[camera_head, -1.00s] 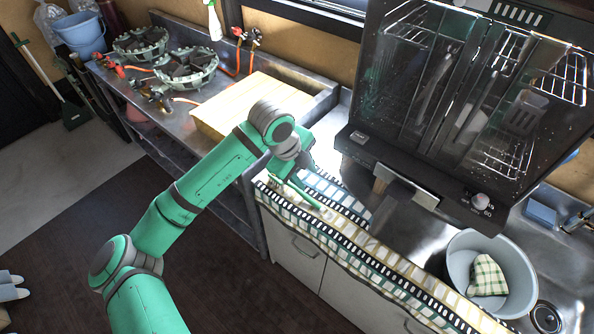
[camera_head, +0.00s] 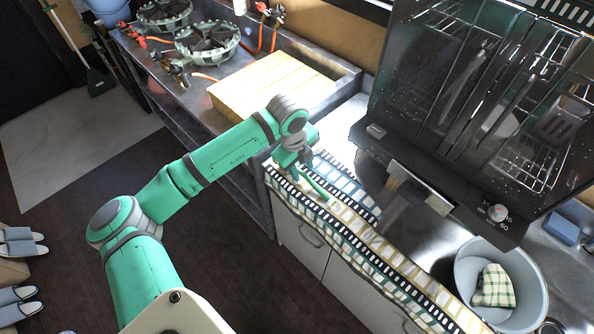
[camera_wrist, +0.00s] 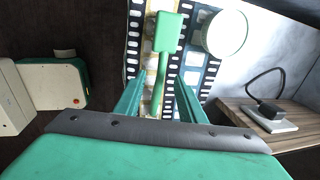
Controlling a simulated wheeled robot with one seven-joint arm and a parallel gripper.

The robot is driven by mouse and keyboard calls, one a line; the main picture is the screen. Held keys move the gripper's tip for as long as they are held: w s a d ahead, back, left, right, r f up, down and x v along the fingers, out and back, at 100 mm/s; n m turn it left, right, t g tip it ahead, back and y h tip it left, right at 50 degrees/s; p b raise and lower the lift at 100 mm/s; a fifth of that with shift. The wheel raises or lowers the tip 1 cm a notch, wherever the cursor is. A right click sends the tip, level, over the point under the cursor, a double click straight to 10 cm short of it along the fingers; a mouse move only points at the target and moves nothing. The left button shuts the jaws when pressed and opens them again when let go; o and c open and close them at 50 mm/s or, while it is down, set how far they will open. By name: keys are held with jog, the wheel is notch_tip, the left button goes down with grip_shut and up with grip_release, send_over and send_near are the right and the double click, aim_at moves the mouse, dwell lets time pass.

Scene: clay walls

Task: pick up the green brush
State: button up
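The green brush (camera_wrist: 167,34) lies on the film-strip patterned cloth at the counter's front edge. Its block-shaped head points away from my gripper in the wrist view, and its thin handle runs back between the fingers. In the head view part of the brush (camera_head: 314,186) shows just beyond my gripper (camera_head: 295,164); the rest is hidden behind it. In the wrist view my gripper (camera_wrist: 158,88) is open, with one finger on each side of the handle and a gap on both sides. I cannot tell how high the fingertips are above the cloth.
The patterned cloth (camera_head: 352,236) runs along the counter edge. A pale green round object (camera_wrist: 225,33) sits right of the brush. A dark glass-doored appliance (camera_head: 470,110) stands behind; a wooden board (camera_head: 270,88) lies left. A grey basin (camera_head: 466,272) is at right.

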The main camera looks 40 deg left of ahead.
aim_at(304, 175)
jog(key=shift+w+d+f, duration=0.1)
jog(key=shift+w+f, duration=0.1)
jog(key=shift+f, duration=0.65)
jog(key=shift+w+f, duration=0.15)
jog(key=shift+f, duration=0.65)
grip_shut()
